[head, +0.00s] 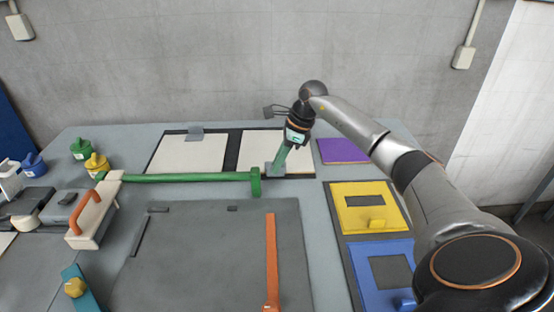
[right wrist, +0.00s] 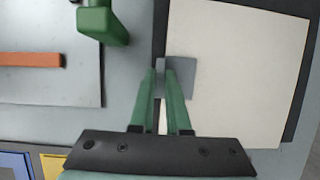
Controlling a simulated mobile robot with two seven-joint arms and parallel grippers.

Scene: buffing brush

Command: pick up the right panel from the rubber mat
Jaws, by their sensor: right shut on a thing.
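The right panel (head: 258,146) is a cream board on the black rubber mat (head: 232,152) at the back of the table, right of a similar left panel (head: 180,154). It also fills much of the right wrist view (right wrist: 240,65). A small grey tab (right wrist: 182,78) sits at its edge. My right gripper (head: 276,168), with green fingers, reaches down to the tab at the panel's front edge. In the right wrist view its fingers (right wrist: 161,72) are shut on the tab. The panel appears flat on the mat; I cannot tell any lift. My left gripper is not in view.
A green bar (head: 185,177) with an end block lies just left of my right gripper. A large grey board (head: 200,250) with an orange strip (head: 271,255) is in front. Purple (head: 343,151), yellow (head: 368,190) and blue (head: 365,270) panels lie at right.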

